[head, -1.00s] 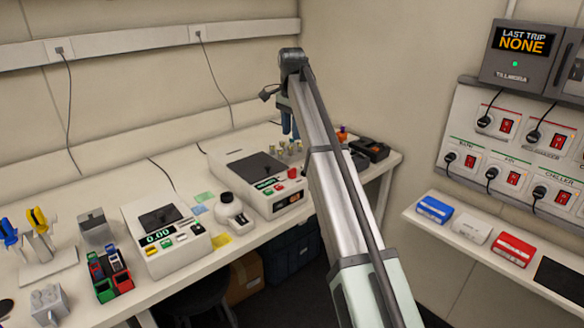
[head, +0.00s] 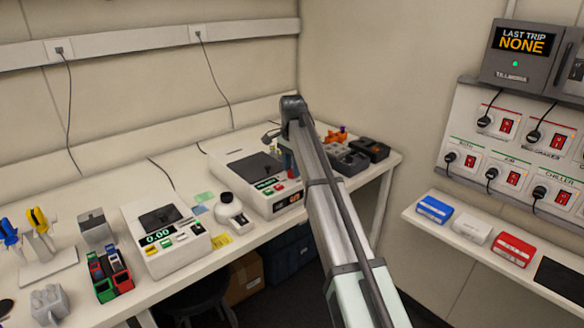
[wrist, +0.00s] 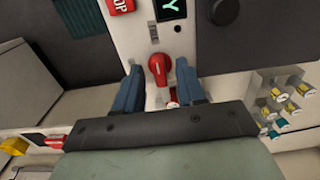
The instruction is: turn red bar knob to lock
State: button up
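The red bar knob (wrist: 159,66) is on the pale front panel of the shaker, near the middle of the wrist view. Its bar runs roughly up and down in the picture. My gripper (wrist: 157,77) is open, with one blue finger on each side of the knob and gaps between. I cannot tell whether the fingertips reach the knob's depth. In the head view the shaker (head: 230,166) stands on the bench, and my arm comes down at its right side. The knob is hidden or too small to tell there.
Vials in a rack (wrist: 283,100) stand to the right in the wrist view.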

jog(key=shift+f, duration=0.1)
grip_shut()
dwell(0.4)
